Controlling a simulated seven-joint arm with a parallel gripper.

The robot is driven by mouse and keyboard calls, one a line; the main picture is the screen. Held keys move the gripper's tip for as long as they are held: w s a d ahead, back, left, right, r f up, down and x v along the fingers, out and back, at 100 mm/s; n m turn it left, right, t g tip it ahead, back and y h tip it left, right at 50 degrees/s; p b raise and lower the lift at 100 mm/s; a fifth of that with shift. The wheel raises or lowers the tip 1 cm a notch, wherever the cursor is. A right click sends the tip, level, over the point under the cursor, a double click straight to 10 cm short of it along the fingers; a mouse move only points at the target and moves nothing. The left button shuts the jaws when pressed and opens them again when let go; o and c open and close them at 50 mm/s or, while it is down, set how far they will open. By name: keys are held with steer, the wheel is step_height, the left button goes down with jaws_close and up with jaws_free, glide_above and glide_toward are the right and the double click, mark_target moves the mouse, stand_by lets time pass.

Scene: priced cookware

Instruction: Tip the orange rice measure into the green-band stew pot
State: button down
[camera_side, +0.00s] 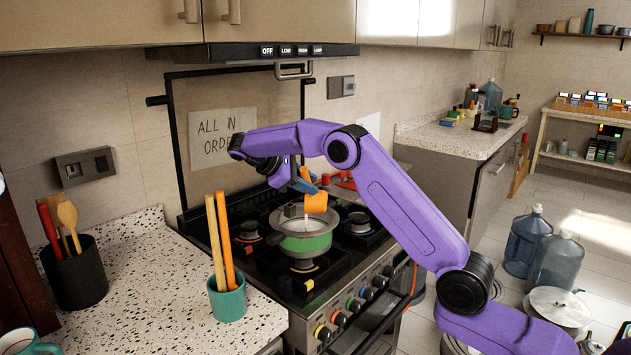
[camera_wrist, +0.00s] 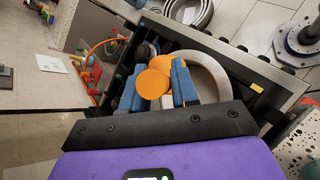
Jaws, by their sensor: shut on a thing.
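The orange rice measure (camera_side: 316,203) is in my gripper (camera_side: 303,184), above the green-band stew pot (camera_side: 304,244). The measure looks tilted, and a thin pale streak shows below it, over the pot's mouth. The pot stands upright on the stove, pale with a green band around its side. In the wrist view the blue fingers of my gripper (camera_wrist: 157,86) are shut on the measure (camera_wrist: 153,80). The pot's pale rim (camera_wrist: 216,74) curves behind them there. The inside of the measure and most of the pot's inside are hidden.
The black stove top (camera_side: 258,262) has several burners around the pot. A dark utensil holder (camera_side: 77,277) stands farther left. A range hood (camera_side: 250,52) hangs above.

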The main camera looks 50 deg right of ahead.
steer(key=shift+w+a+f+n+g+h, duration=0.1)
steer(key=shift+w+a+n+g+h, duration=0.15)
steer(key=shift+w+a+g+h, duration=0.25)
steer(key=shift+w+a+f+n+g+h, duration=0.1)
steer(key=shift+w+a+n+g+h, duration=0.15)
steer(key=shift+w+h, duration=0.3)
stand_by(1.4)
steer(key=shift+s+d+r+m+t+y, duration=0.25)
steer(key=shift+s+d+m+t+y, duration=0.15)
steer(key=shift+s+d+t+y, duration=0.4)
steer(key=s+d+f+m+t+y, duration=0.2)
steer(key=s+d+m+t+y, duration=0.2)
steer(key=s+t+y, duration=0.4)
steer(key=shift+d+f+m+t+y, duration=0.35)
steer(key=shift+d+t+y, duration=0.45)
steer(key=shift+t, duration=1.65)
steer(key=shift+s, duration=0.15)
